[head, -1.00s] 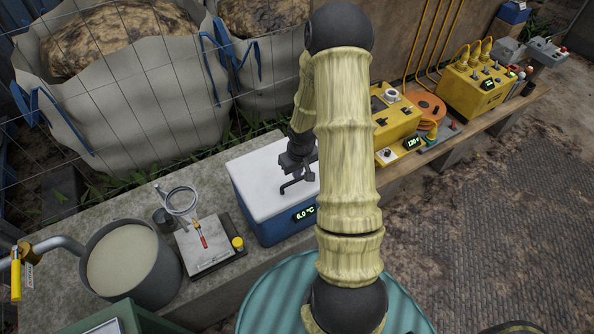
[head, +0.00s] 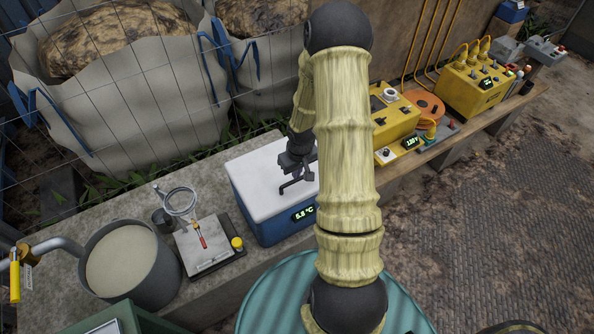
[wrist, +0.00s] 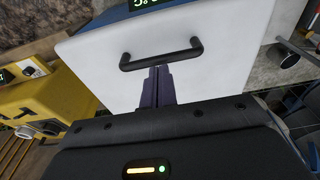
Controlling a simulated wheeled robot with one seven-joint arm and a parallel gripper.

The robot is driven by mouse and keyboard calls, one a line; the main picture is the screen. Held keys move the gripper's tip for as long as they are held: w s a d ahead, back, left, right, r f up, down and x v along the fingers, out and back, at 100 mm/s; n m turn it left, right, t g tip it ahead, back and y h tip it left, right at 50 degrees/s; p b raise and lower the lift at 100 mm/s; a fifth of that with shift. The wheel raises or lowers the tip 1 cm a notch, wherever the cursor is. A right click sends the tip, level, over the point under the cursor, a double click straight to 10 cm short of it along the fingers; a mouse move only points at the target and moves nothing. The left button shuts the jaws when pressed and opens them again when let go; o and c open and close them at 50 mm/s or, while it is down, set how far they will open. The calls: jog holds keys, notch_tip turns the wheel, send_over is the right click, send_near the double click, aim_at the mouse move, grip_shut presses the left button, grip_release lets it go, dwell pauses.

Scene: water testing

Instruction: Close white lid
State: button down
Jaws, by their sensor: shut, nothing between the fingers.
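The white lid (head: 262,180) lies flat on top of a blue cooler box (head: 268,225) on the concrete ledge, and it looks shut. The box's display reads about 5.8 °C. In the wrist view the lid (wrist: 225,60) fills the middle, with a black bar handle (wrist: 160,55) near its display-side edge. My gripper (head: 288,186) is over the lid. In the wrist view its fingers (wrist: 157,75) are together and empty, just beside the handle. I cannot tell whether the fingertips touch the lid. My arm hides the right part of the box.
A grey bucket (head: 130,262) of pale material stands at the left. A tray (head: 235,262) with a red-tipped tool and a yellow-capped jar sits left of the box. Yellow instruments (head: 398,118) and an orange cable reel (head: 428,106) stand to the right along the ledge.

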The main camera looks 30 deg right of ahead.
notch_tip(320, 180, up, 14)
jog(key=s+p, duration=0.2)
jog(key=p, duration=0.2)
jog(key=shift+s+f, duration=0.15)
jog(key=shift+s, duration=0.25)
jog(key=s+a+r+p, duration=0.1)
jog(key=s+a+r, duration=0.4)
jog(key=a+r, duration=0.1)
jog(key=s+a+r+t+p, duration=0.1)
jog(key=s+a+r+p, duration=0.1)
jog(key=s+a+r, duration=0.2)
jog(key=a+r, duration=0.3)
jog(key=shift+s+a+r, duration=0.15)
jog(key=shift+s+r, duration=0.2)
jog(key=shift+r, duration=0.05)
